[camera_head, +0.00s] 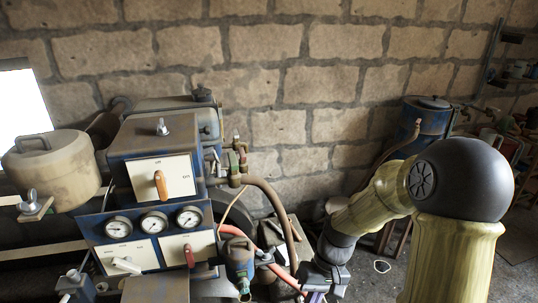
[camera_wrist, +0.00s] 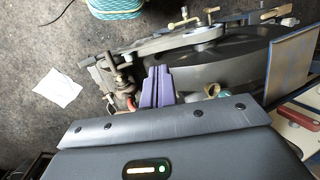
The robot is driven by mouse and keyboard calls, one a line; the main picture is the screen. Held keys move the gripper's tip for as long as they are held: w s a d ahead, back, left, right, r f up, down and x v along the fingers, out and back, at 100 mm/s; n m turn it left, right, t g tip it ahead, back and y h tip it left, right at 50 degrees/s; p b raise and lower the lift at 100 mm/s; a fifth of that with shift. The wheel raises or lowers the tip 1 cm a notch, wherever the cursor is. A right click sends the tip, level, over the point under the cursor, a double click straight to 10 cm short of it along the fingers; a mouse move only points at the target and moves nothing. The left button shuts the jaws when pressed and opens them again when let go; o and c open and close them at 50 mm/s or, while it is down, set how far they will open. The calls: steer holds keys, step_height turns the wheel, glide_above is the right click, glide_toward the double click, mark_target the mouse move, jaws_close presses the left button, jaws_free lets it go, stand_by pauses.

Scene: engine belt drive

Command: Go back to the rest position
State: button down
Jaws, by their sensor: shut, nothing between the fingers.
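My gripper (camera_wrist: 158,84) shows in the wrist view as two purple fingers pressed together with nothing between them. In the head view its purple fingers (camera_head: 315,297) are at the bottom edge, mostly cut off. The engine (camera_head: 150,150) fills the left of the head view, with a blue panel, gauges and switches. The gripper is to the right of the engine's red hose (camera_head: 262,255). In the wrist view the fingers point toward a large dark wheel (camera_wrist: 235,62) and a belt-like bar beside it. I cannot tell whether they touch anything.
A stone block wall (camera_head: 300,80) runs behind. A blue tank (camera_head: 425,120) stands at the back right, partly behind my arm. In the wrist view, a white sheet (camera_wrist: 58,88) lies on the dark floor, and a teal basket (camera_wrist: 115,8) sits at the top.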

steer(key=s+d+r+m+t+h+p, duration=0.1)
steer(key=s+d+r+m+t+h, duration=0.1)
steer(key=d+r+t, duration=0.3)
steer(key=shift+s+d+r+h, duration=0.15)
steer(key=shift+s+r+h, duration=0.35)
steer(key=shift+s+r, duration=0.2)
stand_by(0.6)
